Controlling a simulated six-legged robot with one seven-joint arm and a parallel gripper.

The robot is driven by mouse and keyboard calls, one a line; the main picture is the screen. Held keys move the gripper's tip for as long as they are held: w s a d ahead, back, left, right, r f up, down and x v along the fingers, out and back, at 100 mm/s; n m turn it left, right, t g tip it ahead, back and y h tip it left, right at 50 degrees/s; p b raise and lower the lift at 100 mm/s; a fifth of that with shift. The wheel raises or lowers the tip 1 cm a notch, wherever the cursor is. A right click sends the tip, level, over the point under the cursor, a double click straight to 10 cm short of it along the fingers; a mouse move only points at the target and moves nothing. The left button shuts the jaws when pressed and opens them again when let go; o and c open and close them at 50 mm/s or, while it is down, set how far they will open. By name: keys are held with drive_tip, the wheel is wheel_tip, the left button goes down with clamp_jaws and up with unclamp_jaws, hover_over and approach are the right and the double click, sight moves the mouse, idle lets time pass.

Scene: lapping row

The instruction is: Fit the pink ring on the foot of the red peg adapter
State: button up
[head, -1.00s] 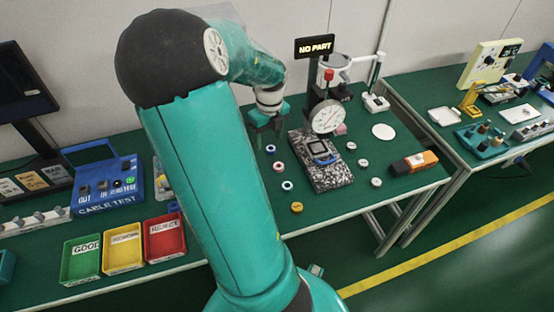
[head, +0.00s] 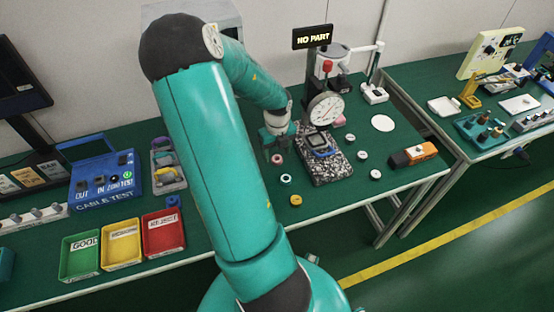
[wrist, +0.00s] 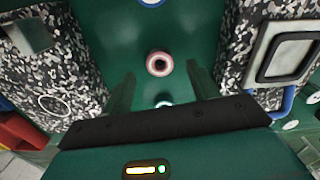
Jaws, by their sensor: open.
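The pink ring (wrist: 159,74) lies flat on the green bench in the wrist view, between the lines of my two fingers and a little ahead of the tips. In the head view it appears as a small pinkish ring (head: 276,159) just below my gripper. My gripper (wrist: 160,77) is open, with nothing between its fingers; in the head view my gripper (head: 277,146) hangs over the row of rings. A red upright piece (head: 327,65) shows at the gauge stand; I cannot tell whether it is the red peg adapter. No foot of it is visible.
A speckled stone plate (head: 333,172) with a dial gauge (head: 325,109) stands right of my gripper. A pale ring (head: 286,178) and a yellow ring (head: 296,200) lie nearby. A blue ring (wrist: 150,2) lies beyond the pink one. Colored trays (head: 163,232) stand left.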

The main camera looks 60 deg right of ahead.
wheel_tip(320, 180, down, 3)
drive_tip(key=shift+r, duration=0.2)
drive_tip(key=c, duration=1)
drive_tip(key=shift+c, duration=0.4)
drive_tip(key=shift+r, duration=0.15)
